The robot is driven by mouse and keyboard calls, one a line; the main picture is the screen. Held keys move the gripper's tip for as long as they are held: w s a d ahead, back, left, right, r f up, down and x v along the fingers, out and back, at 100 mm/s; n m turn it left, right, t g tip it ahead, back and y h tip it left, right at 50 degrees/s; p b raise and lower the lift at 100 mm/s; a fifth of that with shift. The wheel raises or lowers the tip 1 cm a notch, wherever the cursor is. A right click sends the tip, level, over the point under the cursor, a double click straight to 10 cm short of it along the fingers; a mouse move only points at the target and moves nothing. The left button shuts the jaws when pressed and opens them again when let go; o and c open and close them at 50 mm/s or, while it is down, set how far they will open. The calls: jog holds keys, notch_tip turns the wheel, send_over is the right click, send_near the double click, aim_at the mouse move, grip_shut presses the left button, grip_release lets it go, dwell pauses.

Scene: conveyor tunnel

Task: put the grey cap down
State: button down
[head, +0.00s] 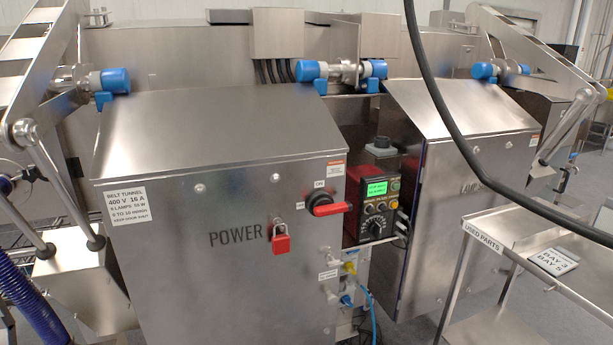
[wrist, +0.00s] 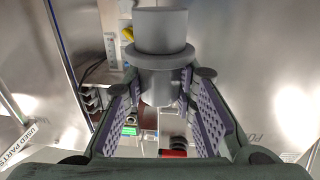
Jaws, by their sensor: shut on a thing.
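The grey cap (wrist: 160,30) shows in the wrist view as a round, stepped piece with a wide flange and a narrower lower body. My gripper (wrist: 160,82) is shut on its lower body, with a purple ridged pad on either side. The cap sticks out past the fingertips. What lies right under the cap cannot be told. I do not see my gripper in the head view.
A steel power box (head: 222,215) with a red handle (head: 328,206) and red padlock (head: 281,240) stands in front. A control panel (head: 377,205) with a green display and a grey fitting (head: 381,147) above it sits in the gap. A used-parts cart (head: 515,225) stands right; a black cable (head: 440,100) hangs across.

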jog(key=s+a+f+m+h, duration=0.1)
jog(key=s+a+f+h, duration=0.1)
jog(key=s+a+f, duration=0.3)
jog(key=s+a+f+m+h, duration=0.1)
jog(key=s+a+f, duration=0.3)
jog(key=a, duration=0.6)
jog(key=shift+s+a+f+m+t+h, duration=0.3)
jog(key=shift+s+f+m+h, duration=0.1)
jog(key=shift+h, duration=0.3)
jog(key=shift+a, duration=0.1)
